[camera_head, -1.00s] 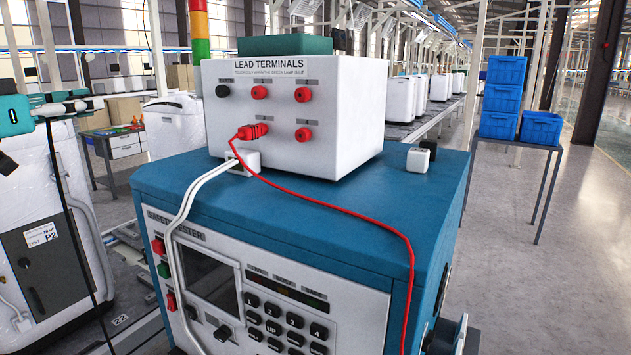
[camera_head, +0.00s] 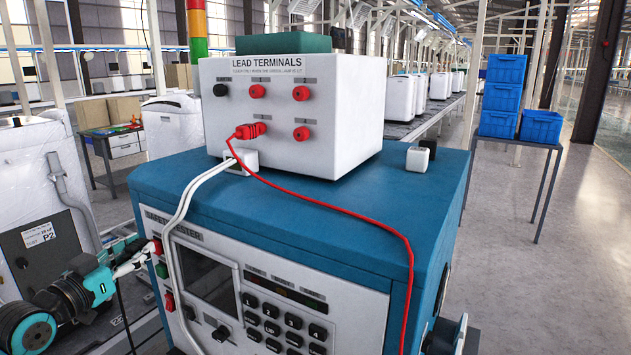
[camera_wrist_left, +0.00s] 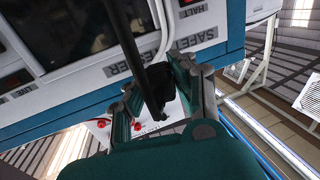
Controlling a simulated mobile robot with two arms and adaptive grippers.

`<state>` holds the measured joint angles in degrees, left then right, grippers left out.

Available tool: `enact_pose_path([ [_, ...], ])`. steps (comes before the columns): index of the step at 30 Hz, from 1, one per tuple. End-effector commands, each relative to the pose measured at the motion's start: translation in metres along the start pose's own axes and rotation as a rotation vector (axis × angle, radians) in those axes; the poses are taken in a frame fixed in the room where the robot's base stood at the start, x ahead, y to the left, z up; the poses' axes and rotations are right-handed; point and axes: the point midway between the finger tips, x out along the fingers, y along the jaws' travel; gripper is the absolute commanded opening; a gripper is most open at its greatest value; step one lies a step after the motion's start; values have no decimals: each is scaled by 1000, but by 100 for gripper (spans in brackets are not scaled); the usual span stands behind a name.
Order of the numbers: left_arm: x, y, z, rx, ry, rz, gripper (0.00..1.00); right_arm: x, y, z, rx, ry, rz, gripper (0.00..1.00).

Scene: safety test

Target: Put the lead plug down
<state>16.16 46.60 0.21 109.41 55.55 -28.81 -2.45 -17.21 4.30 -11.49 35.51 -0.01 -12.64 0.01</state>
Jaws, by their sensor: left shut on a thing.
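My left gripper (camera_head: 146,254) is low at the left front corner of the blue and white tester (camera_head: 330,215), beside its red and green buttons. In the left wrist view its fingers (camera_wrist_left: 155,92) are shut on the black lead plug (camera_wrist_left: 163,84), with the thick black lead (camera_wrist_left: 130,45) running from it. In the head view the plug is too small to make out, and the lead (camera_head: 124,312) hangs below the gripper. I cannot tell whether the plug touches the tester. My right gripper is not in view.
The lead terminals box (camera_head: 290,110) stands on the tester, with a red plug (camera_head: 250,131) in one terminal and its red lead (camera_head: 345,216) trailing over the front. A white block (camera_head: 417,158) and a black one stand to its right. The tester's top front is mostly clear.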

Motion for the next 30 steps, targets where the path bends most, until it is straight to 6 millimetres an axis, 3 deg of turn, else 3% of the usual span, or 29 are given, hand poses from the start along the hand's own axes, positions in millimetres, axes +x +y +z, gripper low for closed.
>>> enact_pose_path([
  [1, -7, 10, 29, -5, -13, 12, 0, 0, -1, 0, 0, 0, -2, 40],
  [6, -41, 53, 105, 1, -18, 78, 0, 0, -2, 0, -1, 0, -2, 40],
  [12, -104, 123, 175, -4, -15, 217, 0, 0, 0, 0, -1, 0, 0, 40],
  [15, -134, 155, 193, -6, -11, 284, 0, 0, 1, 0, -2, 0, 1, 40],
  [21, -181, 202, 209, -6, -5, 388, 0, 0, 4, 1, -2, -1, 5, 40],
  [30, -220, 242, 211, -6, 1, 460, 0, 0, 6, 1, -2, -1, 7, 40],
])
